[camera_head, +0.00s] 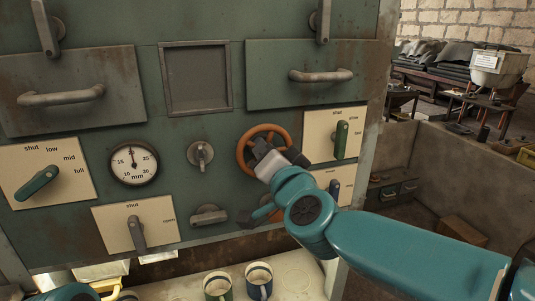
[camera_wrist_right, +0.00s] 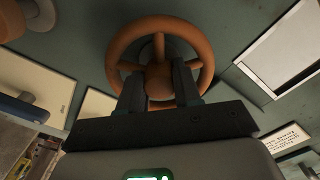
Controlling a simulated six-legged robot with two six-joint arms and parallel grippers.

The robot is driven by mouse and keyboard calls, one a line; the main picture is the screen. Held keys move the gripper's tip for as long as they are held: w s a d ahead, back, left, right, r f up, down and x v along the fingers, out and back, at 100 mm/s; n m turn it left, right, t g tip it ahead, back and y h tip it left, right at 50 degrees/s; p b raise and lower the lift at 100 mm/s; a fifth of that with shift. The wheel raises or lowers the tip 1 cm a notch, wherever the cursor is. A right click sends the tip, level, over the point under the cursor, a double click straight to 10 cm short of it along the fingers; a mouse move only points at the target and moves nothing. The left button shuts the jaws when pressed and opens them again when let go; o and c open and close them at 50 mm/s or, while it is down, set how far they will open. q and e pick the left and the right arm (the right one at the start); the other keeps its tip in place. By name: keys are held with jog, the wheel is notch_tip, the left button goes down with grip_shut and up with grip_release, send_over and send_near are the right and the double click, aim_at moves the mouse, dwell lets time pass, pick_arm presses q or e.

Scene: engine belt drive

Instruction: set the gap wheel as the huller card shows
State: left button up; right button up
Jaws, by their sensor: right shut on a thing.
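The gap wheel is an orange-brown spoked handwheel (camera_head: 241,153) on the green machine front, right of the round mm gauge (camera_head: 134,163). The gauge needle points straight up, between the 15 and 25 marks. My right gripper (camera_head: 266,149) is at the wheel. In the right wrist view the wheel (camera_wrist_right: 160,24) fills the upper middle, and my right gripper (camera_wrist_right: 158,78) is shut on its hub, a dark finger on each side. A teal part at the bottom left of the head view looks like my left arm; its gripper does not show. I cannot make out a huller card.
A lever plate marked shut, low, mid, full (camera_head: 68,163) and a shut-open plate (camera_head: 165,212) sit left of the wheel. Another lever plate (camera_head: 318,147) is close on its right. Two mugs (camera_head: 259,280) stand below. A white hopper (camera_head: 497,66) stands far right.

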jog(key=shift+d+r, duration=0.1)
jog(key=o, duration=0.8)
jog(key=v, duration=1.6)
jog(key=shift+s, duration=0.2)
